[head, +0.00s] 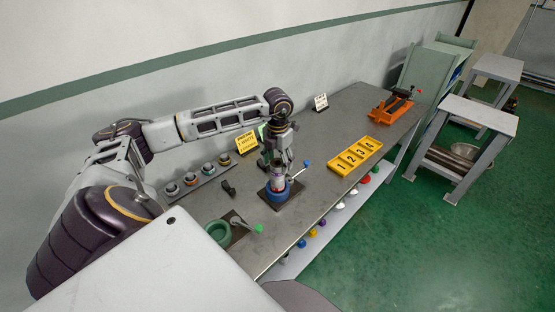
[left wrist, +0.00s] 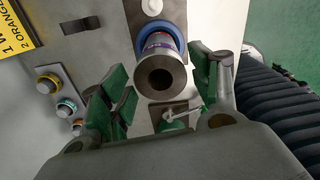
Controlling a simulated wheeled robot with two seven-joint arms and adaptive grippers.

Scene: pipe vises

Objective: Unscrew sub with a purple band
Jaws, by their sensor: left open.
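The sub (left wrist: 160,74) is a grey metal cylinder with a dark hole in its end and a purplish band near its base. It stands upright in the blue vise (head: 277,194), which also shows in the left wrist view (left wrist: 152,31). My left gripper (head: 277,163) points down over the sub from above. In the left wrist view its green-padded fingers (left wrist: 163,92) are open on both sides of the sub, with gaps visible. In the head view the gripper partly hides the sub. My right gripper is not in view.
A green vise (head: 219,232) stands nearer on the bench (head: 320,125). A rack with several ringed parts (head: 191,178) lies along the wall. A yellow numbered tray (head: 355,156) and an orange vise (head: 391,107) are farther along. Coloured parts sit on the lower shelf.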

